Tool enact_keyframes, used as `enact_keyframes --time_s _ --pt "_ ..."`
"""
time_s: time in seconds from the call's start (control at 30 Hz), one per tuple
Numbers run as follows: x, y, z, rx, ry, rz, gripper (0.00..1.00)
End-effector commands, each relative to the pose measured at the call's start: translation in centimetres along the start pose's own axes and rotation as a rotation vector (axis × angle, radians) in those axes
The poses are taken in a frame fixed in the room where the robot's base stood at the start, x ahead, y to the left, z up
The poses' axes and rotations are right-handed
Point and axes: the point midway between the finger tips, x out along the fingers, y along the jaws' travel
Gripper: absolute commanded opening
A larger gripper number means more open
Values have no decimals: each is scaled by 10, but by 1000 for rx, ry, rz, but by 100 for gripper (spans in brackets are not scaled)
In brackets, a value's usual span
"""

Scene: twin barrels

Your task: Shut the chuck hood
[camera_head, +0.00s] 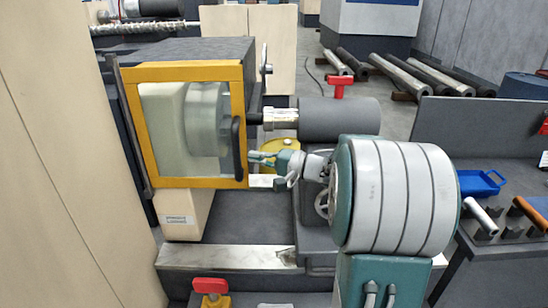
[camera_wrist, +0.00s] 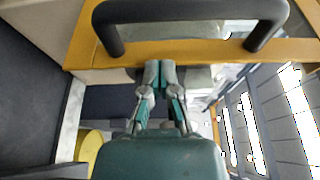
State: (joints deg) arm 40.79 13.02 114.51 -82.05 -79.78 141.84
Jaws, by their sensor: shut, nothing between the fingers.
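The chuck hood (camera_head: 190,70) is a yellow frame with a clear window and stands in front of the pale round chuck (camera_head: 208,118). Whether a small gap remains along its right edge, I cannot tell. Its black bar handle (camera_head: 237,148) is upright on the right side of the frame. In the wrist view the handle (camera_wrist: 190,12) crosses the top, above the yellow frame edge (camera_wrist: 200,48). My gripper (camera_head: 253,158) is shut and empty, just right of the handle. In the wrist view my gripper (camera_wrist: 160,67) has its fingertips together by the frame edge, beneath the handle; contact is unclear.
A grey tailstock (camera_head: 338,118) with a red knob (camera_head: 337,85) stands right of the hood. A yellow drum (camera_head: 279,155) is behind my gripper. A side bench (camera_head: 490,145) with a blue tray (camera_head: 482,183) is at right. A beige panel (camera_head: 60,150) closes off the left.

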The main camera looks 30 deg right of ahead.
Motion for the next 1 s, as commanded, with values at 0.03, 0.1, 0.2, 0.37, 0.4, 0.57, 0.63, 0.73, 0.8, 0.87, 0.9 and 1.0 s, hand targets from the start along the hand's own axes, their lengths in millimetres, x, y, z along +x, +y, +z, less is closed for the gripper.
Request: enact_keyframes --time_s 0.03,0.1,0.2,0.37,0.4,0.57,0.63,0.73,0.8,0.87,0.9,1.0 --pt "2 -1 8 -2 -1 -1 0" --pt "3 -1 15 -1 0 0 0" --pt "5 0 21 -1 1 0 0" --pt "5 0 23 -1 1 0 0" --pt "5 0 23 -1 1 0 0" --pt "5 0 23 -1 1 0 0" --pt "5 -1 25 -2 6 0 0" --pt "4 -1 31 -2 23 -1 0" --pt "3 -1 35 -2 39 0 0" --pt "2 -1 38 -1 50 -1 0" --pt "2 -1 38 -1 53 -1 0" --pt "2 0 38 -1 53 -1 0"
